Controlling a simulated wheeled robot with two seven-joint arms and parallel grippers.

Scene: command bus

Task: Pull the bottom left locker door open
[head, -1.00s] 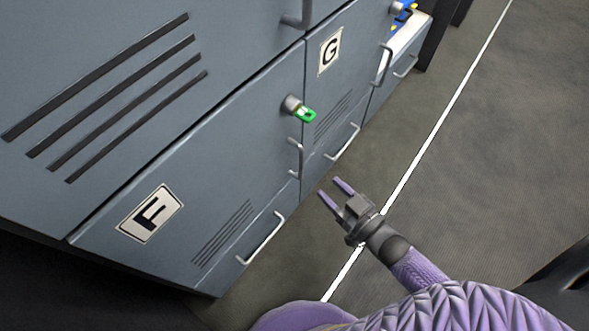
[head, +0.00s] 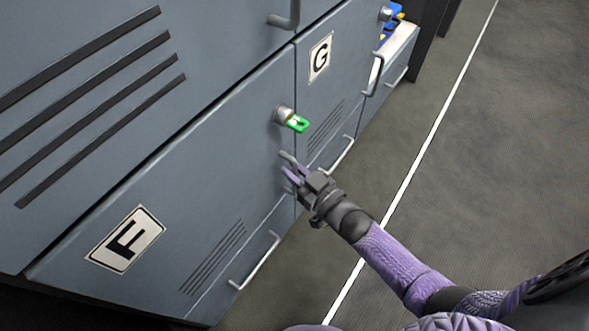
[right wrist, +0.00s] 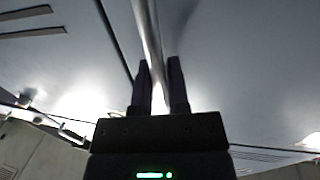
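The bottom left locker door (head: 190,185) is grey-blue with an F label and looks closed flush. A green-tagged key (head: 297,123) sits in its lock. Its upright handle (head: 285,156) is at the right edge, partly hidden by my right gripper (head: 288,172). In the right wrist view the handle bar (right wrist: 147,30) runs down between the two dark fingertips (right wrist: 161,75) of that gripper. The fingers are apart, with a gap beside the bar; firm contact is not visible. My left gripper is not in view.
The G locker door (head: 318,95) is just right of the F door. A drawer handle (head: 258,262) juts out below. The floor (head: 480,180) to the right is clear.

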